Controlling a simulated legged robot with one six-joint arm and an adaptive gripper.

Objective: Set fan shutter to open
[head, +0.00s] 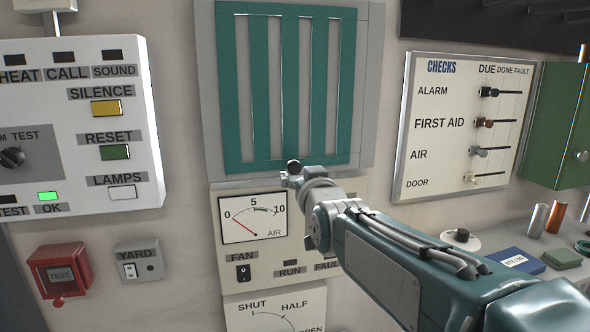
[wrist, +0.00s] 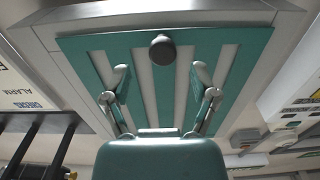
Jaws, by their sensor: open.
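The fan shutter (head: 262,80) is a teal panel with upright slats and pale grey slots, set in a grey frame on the wall. Its dark round knob (head: 293,167) is at the panel's lower edge, and the knob also shows in the wrist view (wrist: 162,48), where the picture is upside down. My gripper (head: 290,180) is at the knob in the head view. In the wrist view my gripper (wrist: 161,80) is open and empty, its two fingers spread and pointing at the panel. The knob lies beyond the fingertips, roughly midway between them; contact is not visible.
Below the shutter is an air gauge (head: 253,218), its red needle near 0, with a fan switch (head: 243,273). A shut/half/open dial (head: 275,308) is partly cut off. The checks board (head: 462,125) hangs right, the alarm panel (head: 80,125) left. Small items crowd a shelf lower right.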

